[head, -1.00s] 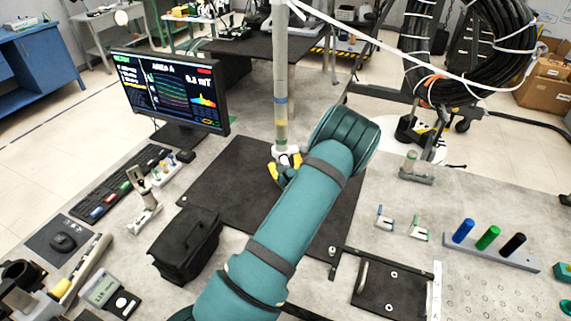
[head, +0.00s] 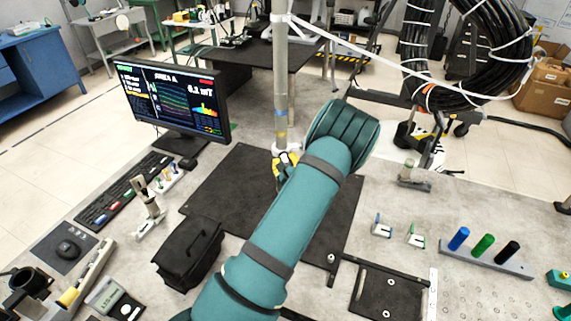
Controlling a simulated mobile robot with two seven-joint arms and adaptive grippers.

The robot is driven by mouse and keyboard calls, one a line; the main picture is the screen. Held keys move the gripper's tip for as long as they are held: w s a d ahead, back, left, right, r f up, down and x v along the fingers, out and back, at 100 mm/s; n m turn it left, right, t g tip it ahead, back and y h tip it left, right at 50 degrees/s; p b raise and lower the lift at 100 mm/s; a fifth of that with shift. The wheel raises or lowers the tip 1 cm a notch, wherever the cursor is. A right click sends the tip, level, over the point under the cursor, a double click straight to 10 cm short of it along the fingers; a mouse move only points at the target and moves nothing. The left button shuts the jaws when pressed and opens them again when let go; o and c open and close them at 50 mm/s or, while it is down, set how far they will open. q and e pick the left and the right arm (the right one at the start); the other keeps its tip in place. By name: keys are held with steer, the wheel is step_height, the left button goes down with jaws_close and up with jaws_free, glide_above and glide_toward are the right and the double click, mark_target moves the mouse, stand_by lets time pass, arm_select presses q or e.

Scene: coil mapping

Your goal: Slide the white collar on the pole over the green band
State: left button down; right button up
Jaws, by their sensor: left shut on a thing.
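The pole (head: 281,75) stands upright at the back of the dark mat, grey, with a blue band (head: 281,113) and a yellowish band just below it. The white collar (head: 287,148) is around the pole, low down, close under the yellowish band. My left gripper (head: 285,166), with yellow fingers, is shut on the collar; my teal forearm hides part of it. I cannot make out a green band; it may be covered by the collar or gripper. My right gripper does not show.
A white cable runs from a white clamp (head: 280,18) high on the pole to the right. A monitor (head: 172,98) stands left of the pole. A black case (head: 188,252) lies left of my arm. A rack of coloured pegs (head: 486,254) is at right.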

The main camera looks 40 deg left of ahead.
arm_select(q)
steer(key=shift+f, duration=0.1)
steer(key=c, duration=0.8)
jaws_free()
steer(key=shift+o, duration=0.2)
steer(key=v, duration=1.2)
steer(key=shift+s+f, duration=0.1)
steer(key=shift+s, duration=0.05)
